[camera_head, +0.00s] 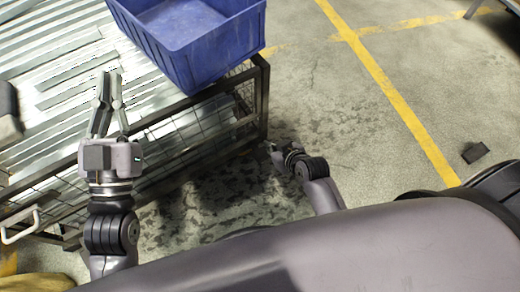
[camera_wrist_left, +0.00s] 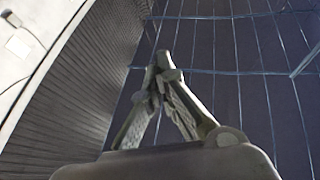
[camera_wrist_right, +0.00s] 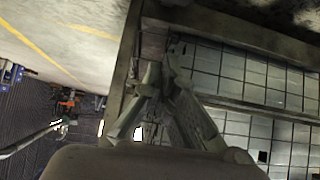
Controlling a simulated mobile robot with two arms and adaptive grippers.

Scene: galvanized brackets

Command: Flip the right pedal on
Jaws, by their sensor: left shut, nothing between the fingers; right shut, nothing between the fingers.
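The right pedal cannot be made out with certainty in any view. My left gripper (camera_head: 108,82) is shut and empty, above the near side of the wire-mesh cage cart (camera_head: 190,122) in the head view. Its closed fingertips show against dark mesh in the left wrist view (camera_wrist_left: 163,65). My right gripper (camera_head: 270,147) is shut and empty, low beside the cart's right corner post. In the right wrist view its closed fingers (camera_wrist_right: 165,65) are in front of a metal frame corner (camera_wrist_right: 150,40); whether they touch it I cannot tell.
A blue bin (camera_head: 200,45) stands on the cart's right end, beside stacked galvanized strips (camera_head: 60,50). Concrete floor with yellow lines (camera_head: 400,100) is open to the right. A small dark object (camera_head: 475,153) lies there. A white handle (camera_head: 20,225) is at far left.

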